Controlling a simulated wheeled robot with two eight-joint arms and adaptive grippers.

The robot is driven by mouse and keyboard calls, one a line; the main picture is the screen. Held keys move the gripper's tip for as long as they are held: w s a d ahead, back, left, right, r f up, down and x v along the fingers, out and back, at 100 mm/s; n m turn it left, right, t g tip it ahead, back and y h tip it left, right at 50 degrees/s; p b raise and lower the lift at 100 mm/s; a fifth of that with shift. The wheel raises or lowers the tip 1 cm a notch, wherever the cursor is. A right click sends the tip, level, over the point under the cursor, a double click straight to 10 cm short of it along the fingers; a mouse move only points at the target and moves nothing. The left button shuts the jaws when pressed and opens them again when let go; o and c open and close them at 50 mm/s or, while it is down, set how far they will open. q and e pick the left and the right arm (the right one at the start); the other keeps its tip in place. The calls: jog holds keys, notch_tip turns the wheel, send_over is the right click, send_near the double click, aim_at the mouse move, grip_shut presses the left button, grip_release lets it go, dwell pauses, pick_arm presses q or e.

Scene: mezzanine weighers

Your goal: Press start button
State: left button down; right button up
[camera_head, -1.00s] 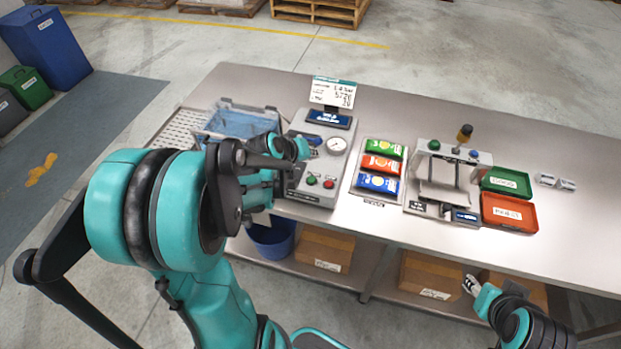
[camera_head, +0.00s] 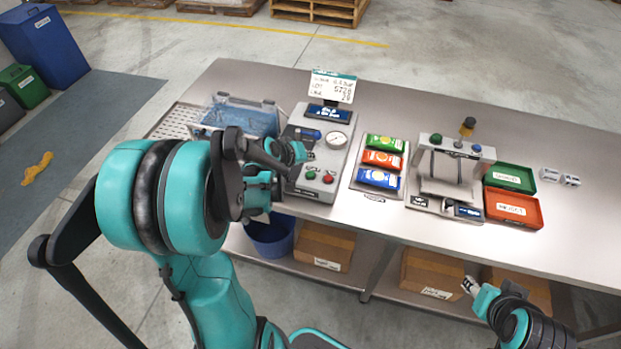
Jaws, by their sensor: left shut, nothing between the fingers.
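A grey machine (camera_head: 323,148) with a dial and a raised display stands on the metal table. Its front panel has a green button (camera_head: 311,175) and a red button (camera_head: 328,179); their labels are too small to read. A second, smaller machine further right also has a green button (camera_head: 435,141) on top. My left gripper (camera_head: 293,172) is shut and empty at the left side of the grey machine's panel, just left of the green button. My arm partly hides it, and I cannot tell whether it touches the panel. My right gripper (camera_head: 469,286) is low, in front of the table's lower shelf.
Coloured packets (camera_head: 383,160) lie on a tray to the right. A green tray (camera_head: 510,178) and a red tray (camera_head: 513,208) are further right. The table's right end is mostly clear.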

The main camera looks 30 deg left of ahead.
aim_at(309, 175)
pick_arm(q)
jog(key=shift+f+b, duration=1.55)
jog(key=shift+f, duration=0.7)
pick_arm(e)
jog(key=shift+f, duration=1.9)
pick_arm(q)
jog(key=shift+f, duration=0.1)
pick_arm(e)
jog(key=shift+f, duration=0.15)
pick_arm(q)
jog(key=shift+f+b, duration=0.25)
jog(key=shift+b, duration=0.15)
pick_arm(e)
jog(key=shift+f, duration=0.3)
pick_arm(q)
jog(key=shift+f+b, duration=0.45)
pick_arm(e)
jog(key=shift+f, duration=0.4)
pick_arm(q)
jog(key=shift+r, duration=0.1)
pick_arm(e)
jog(key=shift+r, duration=0.1)
pick_arm(q)
jog(key=shift+r+p, duration=0.75)
jog(key=shift+r, duration=0.05)
pick_arm(e)
jog(key=shift+r, duration=0.6)
